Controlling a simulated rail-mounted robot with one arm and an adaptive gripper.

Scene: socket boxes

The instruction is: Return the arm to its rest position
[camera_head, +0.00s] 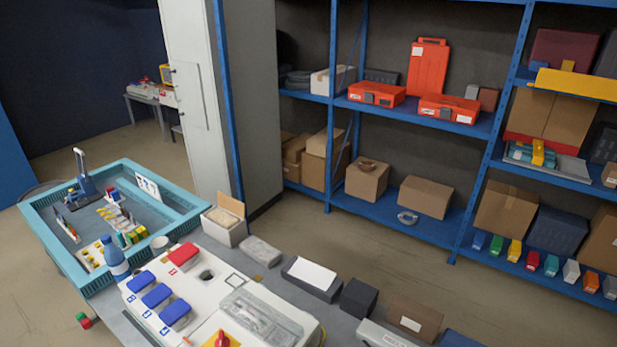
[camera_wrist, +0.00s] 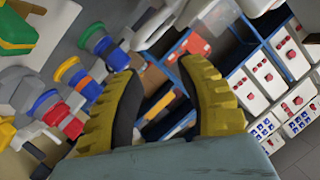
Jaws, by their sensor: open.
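My gripper (camera_wrist: 165,105) shows in the wrist view, with two yellow ribbed fingers with dark inner pads spread apart. Nothing is between the fingers. Past them, the wrist view shows a blue shelf unit (camera_wrist: 262,50) with white boxes, tilted in the picture. My arm and gripper do not show in the head view. The head view shows the white socket panel (camera_head: 215,300) on the bench, with several blue covers (camera_head: 157,295) and one red cover (camera_head: 183,256).
A teal crate (camera_head: 68,262) with tools stands at the left. A blue bottle (camera_head: 115,258) is beside it. An open carton (camera_head: 224,222), dark boxes (camera_head: 358,297) and a brown box (camera_head: 412,320) line the bench. Blue shelving (camera_head: 405,220) stands behind, with bare floor between.

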